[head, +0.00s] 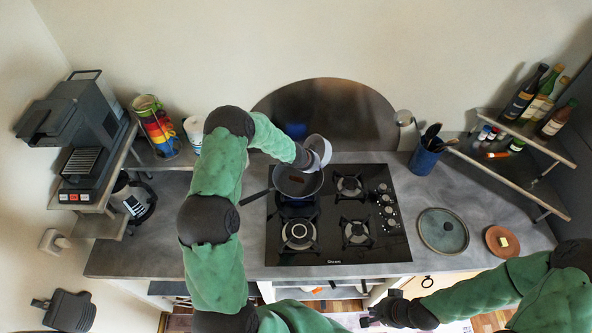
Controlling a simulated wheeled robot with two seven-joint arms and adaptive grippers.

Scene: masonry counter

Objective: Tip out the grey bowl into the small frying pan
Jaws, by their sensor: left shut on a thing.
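The pale grey bowl (320,147) is tilted on its side over the back right edge of the small frying pan. My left gripper (307,157) is shut on the bowl, and the fingertips are partly hidden. The small dark frying pan (290,190) sits on the back left burner, its handle pointing left and toward the front. A small brown piece (295,178) shows inside the pan area. I cannot tell whether anything is still in the bowl. My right gripper (378,310) is low at the counter's front, its dark fingers spread and empty.
The black gas hob (380,245) has other burners free. A blue utensil pot (424,160) and bottle shelf (525,135) stand behind.

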